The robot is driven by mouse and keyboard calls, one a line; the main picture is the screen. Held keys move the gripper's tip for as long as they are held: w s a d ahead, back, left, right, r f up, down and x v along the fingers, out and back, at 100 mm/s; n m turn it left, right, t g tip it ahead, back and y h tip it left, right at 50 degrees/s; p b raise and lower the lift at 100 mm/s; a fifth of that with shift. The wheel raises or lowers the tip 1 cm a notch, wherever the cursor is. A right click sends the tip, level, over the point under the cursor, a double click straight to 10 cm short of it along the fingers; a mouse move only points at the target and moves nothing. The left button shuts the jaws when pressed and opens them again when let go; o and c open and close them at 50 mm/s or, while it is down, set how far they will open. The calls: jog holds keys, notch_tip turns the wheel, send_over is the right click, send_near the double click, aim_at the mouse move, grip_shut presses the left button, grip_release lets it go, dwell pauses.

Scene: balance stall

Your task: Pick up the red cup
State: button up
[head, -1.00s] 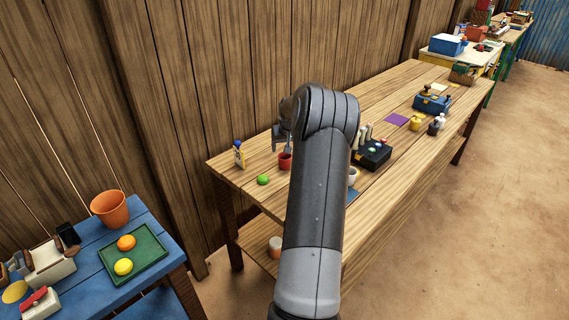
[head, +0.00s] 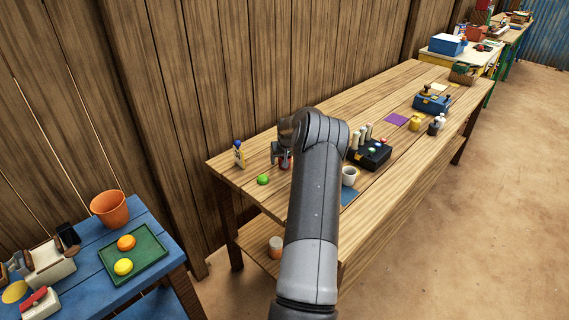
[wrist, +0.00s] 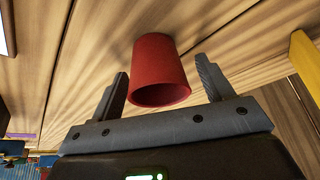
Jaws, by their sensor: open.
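The red cup (wrist: 160,68) stands on the wooden table, its mouth facing the camera in the wrist view. My gripper (wrist: 162,72) is open, with one finger on each side of the cup and a visible gap at each side. The cup is not held. In the head view, my gripper (head: 281,153) is over the cup (head: 284,165) and hides most of it.
A green ball-like item (head: 263,180) and a small blue, white and yellow container (head: 239,153) are left of the cup. A white cup (head: 349,176) and a black box (head: 369,156) stand to the right. The plank wall (head: 220,90) is close behind.

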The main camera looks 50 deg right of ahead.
jog(key=shift+f, duration=0.1)
jog(key=c, duration=1)
jog(key=shift+c, duration=0.2)
